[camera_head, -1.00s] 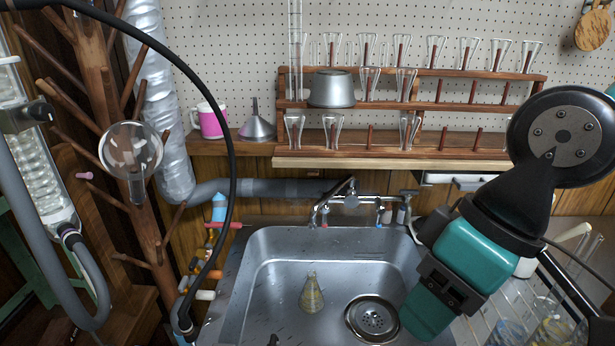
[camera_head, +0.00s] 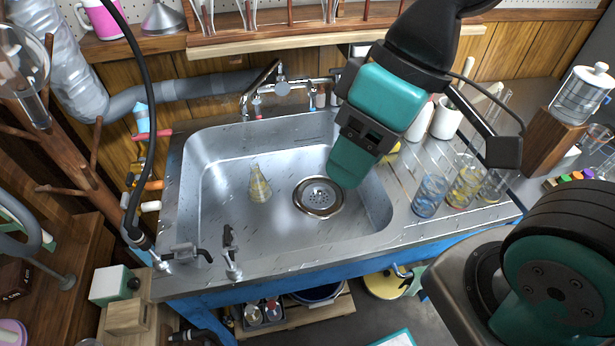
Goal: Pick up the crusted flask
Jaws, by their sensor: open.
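The crusted flask (camera_head: 260,186) is a small clear conical flask with a yellowish crust inside. It stands upright on the sink floor, left of the drain (camera_head: 318,197). My gripper (camera_head: 349,166), teal and black, hangs over the right part of the sink, to the right of the flask and apart from it. It is open and holds nothing that I can see. One finger hides most of the other from this side.
The steel sink (camera_head: 187,215) has raised walls, with a faucet (camera_head: 282,88) at its back and small taps (camera_head: 231,250) at its front left. Glass beakers (camera_head: 430,194) stand on the right drainboard. A black hose (camera_head: 146,100) hangs at left. The sink floor around the flask is clear.

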